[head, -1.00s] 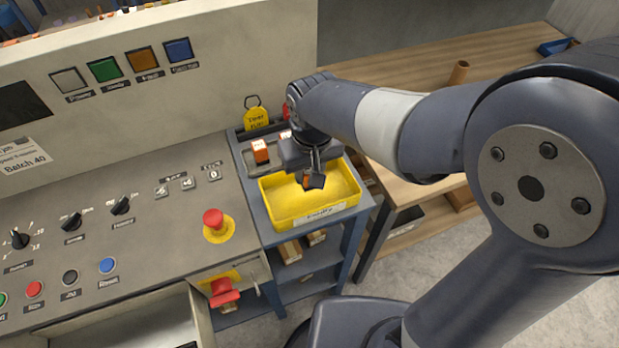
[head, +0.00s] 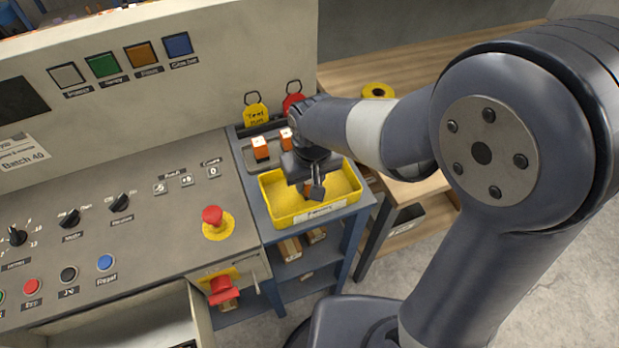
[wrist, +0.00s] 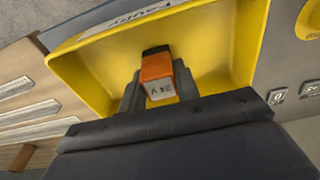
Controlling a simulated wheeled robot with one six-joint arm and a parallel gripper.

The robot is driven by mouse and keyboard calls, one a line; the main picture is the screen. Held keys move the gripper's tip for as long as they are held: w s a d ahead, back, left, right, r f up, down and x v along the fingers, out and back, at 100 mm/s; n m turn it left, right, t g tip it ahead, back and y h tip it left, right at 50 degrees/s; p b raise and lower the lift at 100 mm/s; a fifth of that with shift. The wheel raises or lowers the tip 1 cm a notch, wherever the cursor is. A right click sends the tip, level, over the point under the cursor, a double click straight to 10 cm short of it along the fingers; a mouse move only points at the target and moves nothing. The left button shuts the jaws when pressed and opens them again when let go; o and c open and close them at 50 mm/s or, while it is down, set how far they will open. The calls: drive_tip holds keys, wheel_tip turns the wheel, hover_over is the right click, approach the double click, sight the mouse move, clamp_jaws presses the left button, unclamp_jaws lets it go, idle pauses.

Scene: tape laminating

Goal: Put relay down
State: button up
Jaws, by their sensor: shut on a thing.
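The relay is an orange block with a dark end and a pale label reading what looks like 24 V. It shows in the wrist view (wrist: 157,74) between my fingers. My gripper (head: 312,190) is shut on this relay (head: 307,188) over the yellow tray (head: 275,212). In the wrist view the tray (wrist: 215,45) surrounds the relay on several sides. I cannot tell whether the relay touches the tray floor. In the head view the fingers hide part of it.
Two other orange and white relays (head: 260,148) stand in the grey holder behind the tray. A yellow tag (head: 256,114) and a red tag (head: 293,104) hang at the back. A red emergency button (head: 212,216) is left of the tray. A wooden bench is at right.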

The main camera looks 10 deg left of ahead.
drive_tip(key=o, duration=1)
drive_tip(key=shift+r, duration=0.1)
drive_tip(key=r, duration=0.4)
drive_tip(key=s+r, duration=0.1)
drive_tip(key=r, duration=0.3)
drive_tip(key=r+p, duration=0.1)
drive_tip(key=r, duration=0.4)
drive_tip(key=shift+s+d, duration=0.15)
drive_tip(key=shift+d, duration=0.2)
drive_tip(key=shift+f, duration=0.1)
drive_tip(key=f, duration=0.4)
drive_tip(key=w+f, duration=0.1)
drive_tip(key=f, duration=0.3)
drive_tip(key=f+b, duration=0.1)
drive_tip(key=f, duration=0.4)
drive_tip(key=shift+w+a, duration=0.15)
drive_tip(key=shift+a, duration=0.2)
drive_tip(key=shift+r, duration=0.3)
drive_tip(key=shift+f, duration=0.1)
